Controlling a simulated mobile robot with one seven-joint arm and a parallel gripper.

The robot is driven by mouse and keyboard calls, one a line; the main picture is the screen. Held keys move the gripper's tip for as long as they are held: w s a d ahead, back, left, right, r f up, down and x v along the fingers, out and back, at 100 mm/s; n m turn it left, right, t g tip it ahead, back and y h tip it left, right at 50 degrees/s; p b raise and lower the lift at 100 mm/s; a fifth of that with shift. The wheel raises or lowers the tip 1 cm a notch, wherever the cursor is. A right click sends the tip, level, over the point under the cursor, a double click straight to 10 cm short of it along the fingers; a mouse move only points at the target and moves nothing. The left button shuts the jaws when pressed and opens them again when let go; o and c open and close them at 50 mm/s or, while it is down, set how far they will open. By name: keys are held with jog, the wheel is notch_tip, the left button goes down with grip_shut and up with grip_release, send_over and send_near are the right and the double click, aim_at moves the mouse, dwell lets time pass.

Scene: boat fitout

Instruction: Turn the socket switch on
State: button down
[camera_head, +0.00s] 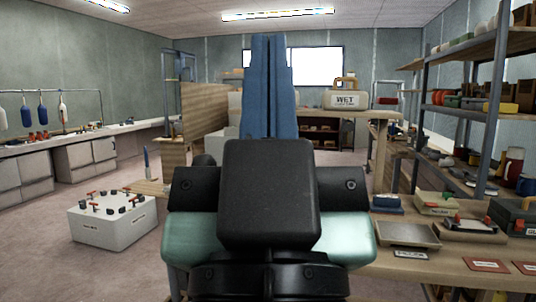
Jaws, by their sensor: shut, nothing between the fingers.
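My gripper (269,40) rises in the middle of the view, with its long blue fingers pointing up and pressed together. Nothing shows between them. Its dark body hides the centre of the room and part of the near bench. I cannot make out a socket switch in this view. It may be hidden behind my arm or too small to tell.
A bench (460,262) on the right holds a metal tray (407,234) and boxes, below a loaded shelf rack (497,85). A white block (110,228) with several small handles stands on the left floor. A counter (35,149) lines the left wall.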

notch_tip(320, 180, up, 23)
jog(key=p, duration=2)
